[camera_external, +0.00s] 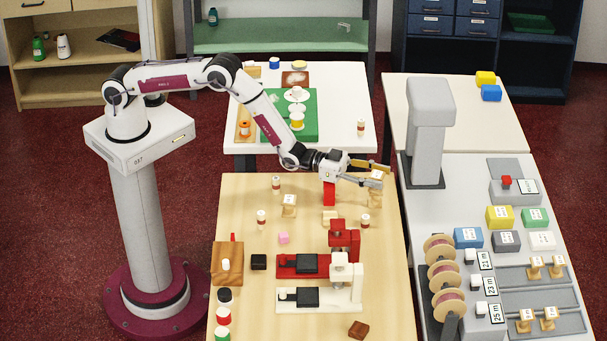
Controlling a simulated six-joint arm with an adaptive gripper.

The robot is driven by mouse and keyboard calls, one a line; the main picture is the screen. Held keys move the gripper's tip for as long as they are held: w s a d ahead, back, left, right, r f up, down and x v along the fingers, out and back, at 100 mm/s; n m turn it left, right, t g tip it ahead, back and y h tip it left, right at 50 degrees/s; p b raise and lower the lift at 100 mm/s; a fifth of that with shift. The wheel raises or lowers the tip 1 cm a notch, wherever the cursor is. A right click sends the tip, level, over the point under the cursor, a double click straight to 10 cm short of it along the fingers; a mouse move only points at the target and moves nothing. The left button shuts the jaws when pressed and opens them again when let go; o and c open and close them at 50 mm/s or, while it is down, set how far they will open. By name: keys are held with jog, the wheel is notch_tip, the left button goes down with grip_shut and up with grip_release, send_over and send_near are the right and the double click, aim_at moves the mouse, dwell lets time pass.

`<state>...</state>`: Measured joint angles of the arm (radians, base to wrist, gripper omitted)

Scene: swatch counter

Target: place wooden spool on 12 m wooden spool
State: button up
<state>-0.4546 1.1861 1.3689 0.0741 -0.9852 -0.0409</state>
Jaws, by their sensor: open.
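My gripper (383,176) is open above the back right of the light wood table, its fingers pointing right. A small wooden spool (376,176) with a pale label shows between the fingers, partly hidden by them. A second wooden spool (375,199) shows directly below it, and the two look stacked; exact contact is hard to tell. Another wooden spool (289,205) with a white label stands apart at the left of the table. The label writing is too small to read, so I cannot tell which is 12 m.
Thread spools (365,221) stand near the stack. A red sewing machine (310,262) and a white one (325,297) occupy the table's middle. The grey counter (480,210) at right holds a grey column, colored boxes and large reels.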

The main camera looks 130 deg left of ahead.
jog(key=shift+r, duration=0.2)
jog(key=v, duration=1.2)
dwell(0.6)
jog(key=shift+f, duration=0.1)
dwell(0.6)
jog(key=shift+d, duration=0.1)
